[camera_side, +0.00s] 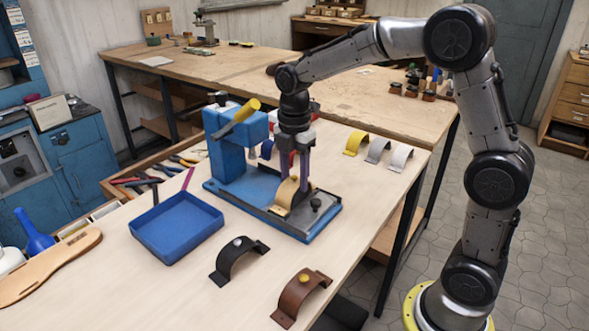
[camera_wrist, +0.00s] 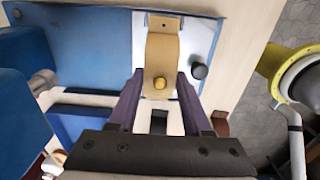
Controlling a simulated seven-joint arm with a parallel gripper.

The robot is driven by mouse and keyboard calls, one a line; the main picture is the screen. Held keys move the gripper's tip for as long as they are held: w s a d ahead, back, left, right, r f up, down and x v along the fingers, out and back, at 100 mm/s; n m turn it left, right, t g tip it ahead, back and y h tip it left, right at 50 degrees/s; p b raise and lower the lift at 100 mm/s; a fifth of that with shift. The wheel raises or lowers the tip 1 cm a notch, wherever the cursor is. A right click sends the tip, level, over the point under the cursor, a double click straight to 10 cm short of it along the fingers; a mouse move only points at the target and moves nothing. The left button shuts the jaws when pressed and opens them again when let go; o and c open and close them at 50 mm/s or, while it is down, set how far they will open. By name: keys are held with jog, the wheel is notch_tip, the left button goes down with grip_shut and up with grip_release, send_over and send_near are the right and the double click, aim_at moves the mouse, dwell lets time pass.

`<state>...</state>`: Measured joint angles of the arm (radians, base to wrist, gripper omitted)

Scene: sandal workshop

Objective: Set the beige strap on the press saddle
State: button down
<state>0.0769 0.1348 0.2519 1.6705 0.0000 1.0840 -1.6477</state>
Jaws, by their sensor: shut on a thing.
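The beige strap (camera_side: 283,197), an arched band with a yellow knob, is at the plate of the blue press (camera_side: 231,157). It also shows in the wrist view (camera_wrist: 163,45), over the pale plate with a dark knob beside it. My gripper (camera_side: 293,180) points down with its purple fingers shut on the strap near the yellow knob; the fingers also show in the wrist view (camera_wrist: 160,84). The saddle is hidden under the strap and fingers. I cannot tell whether the strap rests on it or hangs just above.
A blue tray (camera_side: 137,229) lies left of the press. A black strap (camera_side: 223,266) and a brown strap (camera_side: 287,307) stand in front. Yellow (camera_side: 351,146), grey (camera_side: 373,153) and white (camera_side: 396,161) straps stand behind, right.

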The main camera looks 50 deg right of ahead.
jog(key=shift+f, duration=0.45)
dwell(0.6)
grip_release()
dwell(0.4)
jog(key=shift+r, duration=0.1)
jog(key=shift+r, duration=3.45)
